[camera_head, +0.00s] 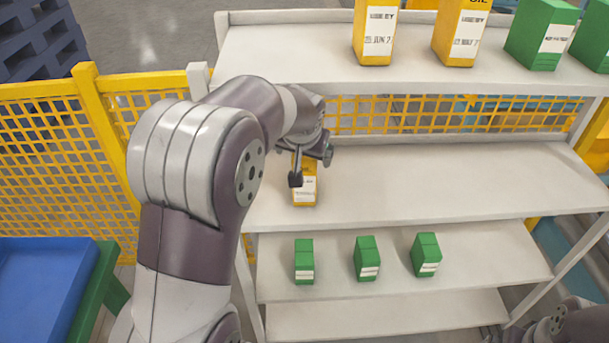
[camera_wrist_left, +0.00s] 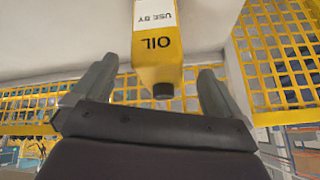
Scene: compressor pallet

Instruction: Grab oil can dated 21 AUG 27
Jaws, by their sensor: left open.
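A yellow oil can (camera_head: 304,193) with a white label stands at the left end of the middle shelf; its date is too small to read. In the left wrist view the yellow can (camera_wrist_left: 157,75) appears upside down, with "OIL", "USE BY" and a dark cap; the date is out of frame. My left gripper (camera_head: 311,168) is at this can, partly covering its top. In the wrist view my left gripper (camera_wrist_left: 153,88) is open, one finger on each side of the can, not closed on it. Two yellow cans, a left one (camera_head: 376,30) and a right one (camera_head: 461,32), stand on the top shelf.
Green boxes (camera_head: 541,35) stand at the right of the top shelf. Three small green boxes (camera_head: 367,258) stand on the shelf below. The middle shelf (camera_head: 430,185) is clear to the right. A yellow mesh fence (camera_head: 60,150) and a blue bin (camera_head: 45,280) are at left.

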